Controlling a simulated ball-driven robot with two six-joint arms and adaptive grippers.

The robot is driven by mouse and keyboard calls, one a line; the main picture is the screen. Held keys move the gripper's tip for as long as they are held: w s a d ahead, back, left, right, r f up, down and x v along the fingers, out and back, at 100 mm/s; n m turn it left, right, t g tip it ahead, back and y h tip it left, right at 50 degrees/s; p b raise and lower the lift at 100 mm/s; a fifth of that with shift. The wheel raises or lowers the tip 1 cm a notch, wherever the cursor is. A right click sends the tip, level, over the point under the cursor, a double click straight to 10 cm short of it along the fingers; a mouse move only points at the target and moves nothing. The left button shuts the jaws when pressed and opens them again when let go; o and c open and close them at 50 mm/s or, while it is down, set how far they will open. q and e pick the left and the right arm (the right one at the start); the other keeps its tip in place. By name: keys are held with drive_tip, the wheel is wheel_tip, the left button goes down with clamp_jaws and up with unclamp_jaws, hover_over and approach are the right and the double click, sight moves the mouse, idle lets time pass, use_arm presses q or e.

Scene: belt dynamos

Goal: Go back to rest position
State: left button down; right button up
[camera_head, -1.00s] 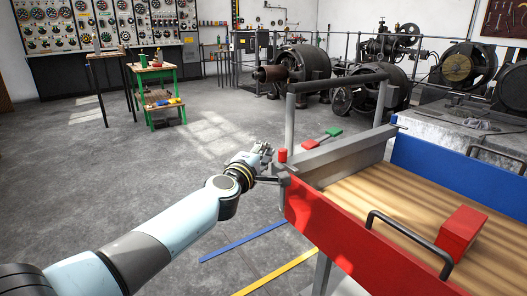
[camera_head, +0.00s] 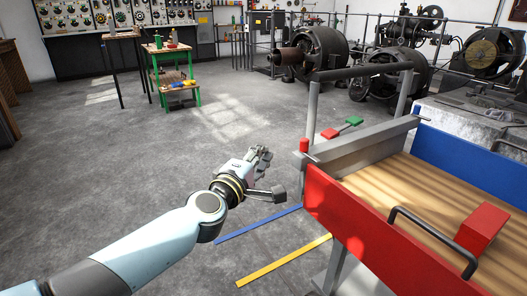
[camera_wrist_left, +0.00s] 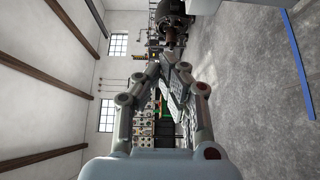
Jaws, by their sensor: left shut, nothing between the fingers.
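My left gripper (camera_head: 262,172) is in the middle of the head view, held over the grey floor to the left of the cart. It is shut and empty. In the left wrist view its fingers (camera_wrist_left: 165,78) come together, with the hall tilted on its side behind them. A gap of floor shows between the gripper and the cart's red side panel (camera_head: 345,215). My right gripper is not in either view.
The cart has a wooden bed (camera_head: 400,190), a red block (camera_head: 480,229) on it, a blue panel (camera_head: 465,170) and a dark handle (camera_head: 432,240). Blue (camera_head: 258,224) and yellow (camera_head: 285,262) strips mark the floor. A green stand (camera_head: 172,75) is farther back. Open floor lies left.

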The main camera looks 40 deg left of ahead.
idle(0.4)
use_arm(q)
drive_tip(key=s+d+f+m+g+h, duration=0.1)
drive_tip(key=s+f+m+g, duration=0.15)
drive_tip(key=s+f, duration=0.6)
drive_tip(key=s+d+f+m+g+h, duration=0.1)
drive_tip(key=s+f+m+g, duration=0.3)
drive_tip(key=f, duration=0.8)
drive_tip(key=s+d+f+m+g+h, duration=0.1)
drive_tip(key=s+f+m, duration=0.1)
drive_tip(key=s+f, duration=0.7)
drive_tip(key=s+f+m+g, duration=0.3)
drive_tip(key=s+f+m, duration=0.1)
drive_tip(key=s, duration=0.6)
drive_tip(key=s+d+f+m+g, duration=0.1)
drive_tip(key=s+f+m+g, duration=0.2)
drive_tip(key=s+f, duration=0.4)
drive_tip(key=s+f+m+g, duration=0.3)
drive_tip(key=s+f+m, duration=0.2)
drive_tip(key=s, duration=1)
drive_tip(key=shift+d+f+g, duration=0.2)
drive_tip(key=shift+f+g, duration=0.15)
drive_tip(key=shift+w, duration=0.15)
